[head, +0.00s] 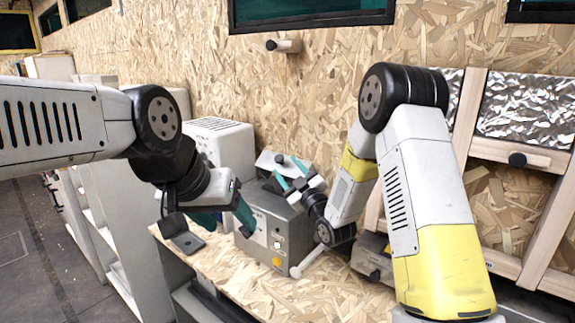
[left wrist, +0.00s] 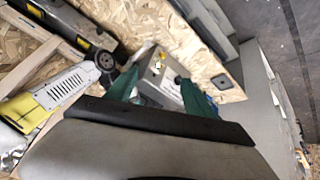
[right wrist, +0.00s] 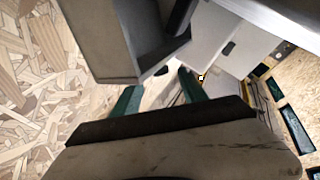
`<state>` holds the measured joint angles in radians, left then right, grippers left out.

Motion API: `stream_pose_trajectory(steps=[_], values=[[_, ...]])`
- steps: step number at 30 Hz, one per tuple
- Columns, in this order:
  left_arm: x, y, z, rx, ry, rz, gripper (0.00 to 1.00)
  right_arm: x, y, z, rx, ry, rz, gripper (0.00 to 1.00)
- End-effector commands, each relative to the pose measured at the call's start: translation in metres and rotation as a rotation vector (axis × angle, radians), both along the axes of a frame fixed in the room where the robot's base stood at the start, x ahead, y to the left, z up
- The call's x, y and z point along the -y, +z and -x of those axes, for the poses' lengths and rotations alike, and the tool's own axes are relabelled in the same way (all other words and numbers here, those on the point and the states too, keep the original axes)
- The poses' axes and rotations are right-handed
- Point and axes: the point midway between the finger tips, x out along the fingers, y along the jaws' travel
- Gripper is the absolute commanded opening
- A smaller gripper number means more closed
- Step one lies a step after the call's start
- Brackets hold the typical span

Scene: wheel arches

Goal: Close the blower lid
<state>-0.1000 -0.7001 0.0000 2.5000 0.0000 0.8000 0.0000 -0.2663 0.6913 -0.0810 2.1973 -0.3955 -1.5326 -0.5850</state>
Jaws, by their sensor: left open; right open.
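The blower (head: 283,232) is a grey metal box on the wooden worktop, with a yellow knob low on its front. A pale panel (head: 266,160), which looks like its raised lid, shows above the box and is partly hidden by my right gripper. My right gripper (head: 286,170) is open at this panel; I cannot tell whether it touches. My left gripper (head: 226,218) is open and pointed down, in front of the blower's left side. In the left wrist view the blower (left wrist: 158,88) shows between and beyond the open fingers. In the right wrist view the fingers (right wrist: 160,82) are apart.
A white vented cabinet (head: 222,145) stands behind and left of the blower. A small dark grey flat object (head: 188,243) lies at the worktop's left end. Another grey device (head: 371,262) stands right of the blower. The worktop front (head: 250,290) is bare.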

Motion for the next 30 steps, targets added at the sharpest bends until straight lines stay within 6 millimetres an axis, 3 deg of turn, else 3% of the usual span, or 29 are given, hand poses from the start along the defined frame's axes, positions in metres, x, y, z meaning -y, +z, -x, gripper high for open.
stream_pose_trajectory(steps=[7,18,23,27,30], values=[[0.0,0.0,0.0,0.0,0.0,0.0,0.62,0.02,-0.009,0.029,-0.001,-0.001,0.0,0.51],[0.0,0.0,0.0,0.0,0.0,0.0,0.6,0.023,-0.011,0.035,0.002,0.001,-0.001,0.51],[0.0,0.01,-0.01,-0.003,-0.007,-0.005,0.28,0.027,-0.005,0.031,-0.023,-0.012,0.009,0.51],[-0.001,0.04,-0.043,-0.015,-0.033,-0.018,0.01,0.043,0.011,0.023,-0.119,-0.054,0.033,0.51],[0.0,0.067,-0.076,-0.027,-0.06,-0.031,0.0,0.06,0.023,0.021,-0.223,-0.101,0.047,0.51]])
